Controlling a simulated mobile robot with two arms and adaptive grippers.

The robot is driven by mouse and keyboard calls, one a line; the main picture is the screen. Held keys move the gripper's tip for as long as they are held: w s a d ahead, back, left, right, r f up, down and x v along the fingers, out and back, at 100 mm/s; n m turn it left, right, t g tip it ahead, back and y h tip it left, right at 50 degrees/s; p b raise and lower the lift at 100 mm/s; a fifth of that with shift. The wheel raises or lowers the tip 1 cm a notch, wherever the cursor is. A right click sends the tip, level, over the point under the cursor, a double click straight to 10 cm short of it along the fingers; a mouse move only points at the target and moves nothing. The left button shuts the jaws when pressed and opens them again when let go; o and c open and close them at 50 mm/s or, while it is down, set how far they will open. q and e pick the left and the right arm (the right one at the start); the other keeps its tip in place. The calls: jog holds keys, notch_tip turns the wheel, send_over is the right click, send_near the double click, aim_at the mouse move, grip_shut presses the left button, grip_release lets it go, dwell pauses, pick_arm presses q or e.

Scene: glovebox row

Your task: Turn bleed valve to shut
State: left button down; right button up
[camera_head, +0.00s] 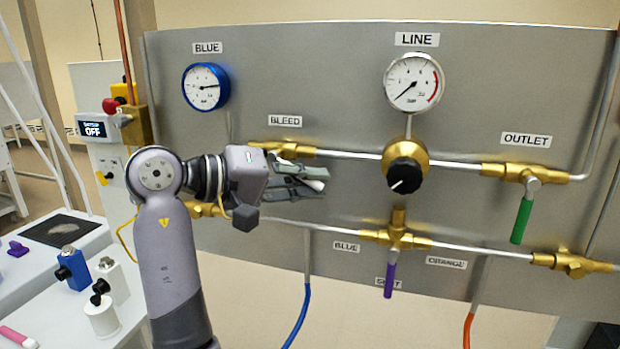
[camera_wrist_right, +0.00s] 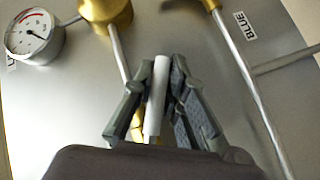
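The bleed valve has a brass body (camera_head: 283,149) on the panel under the BLEED label (camera_head: 285,120). Its white lever (camera_head: 317,184) shows only in part past my fingers in the head view. In the wrist view the lever (camera_wrist_right: 157,95) lies lengthwise between the two fingers. My right gripper (camera_head: 312,180) is at this lever, with a finger close against each side; in the wrist view the gripper (camera_wrist_right: 170,75) looks shut on it. My left gripper is not in view.
To the right are the black regulator knob (camera_head: 405,175), the LINE gauge (camera_head: 413,83) and the outlet valve's green lever (camera_head: 522,220). A purple lever (camera_head: 389,280) hangs below. The blue gauge (camera_head: 206,87) is above my arm. A bench with small parts (camera_head: 103,315) is at left.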

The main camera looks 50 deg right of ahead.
jog(key=o, duration=0.4)
jog(key=shift+c, duration=0.2)
